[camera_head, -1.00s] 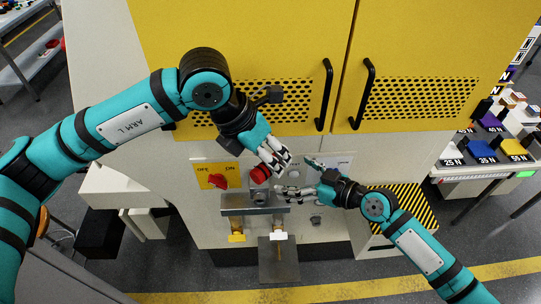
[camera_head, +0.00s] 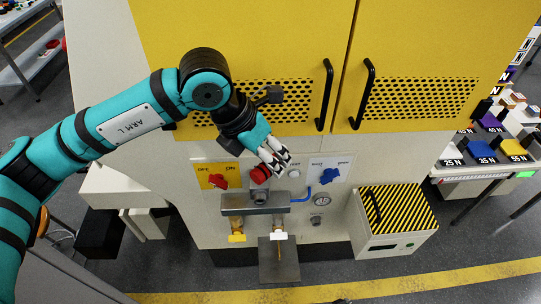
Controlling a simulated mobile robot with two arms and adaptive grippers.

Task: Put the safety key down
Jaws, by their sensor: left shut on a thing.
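My left gripper (camera_head: 275,163) reaches in from the left, in front of the machine's panel, with its white and black fingers shut. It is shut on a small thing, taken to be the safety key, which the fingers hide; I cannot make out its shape. The fingertips are just right of a red button (camera_head: 260,174) and above a grey metal ledge (camera_head: 262,210). I cannot tell whether they touch the panel. A red rotary switch (camera_head: 221,181) on a yellow OFF/ON plate is to the left. My right gripper is not in view.
A blue knob (camera_head: 329,177), a blue hose (camera_head: 305,194) and a round gauge (camera_head: 322,201) are to the right. A striped box (camera_head: 395,215) stands at right. Black door handles (camera_head: 325,95) stick out above.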

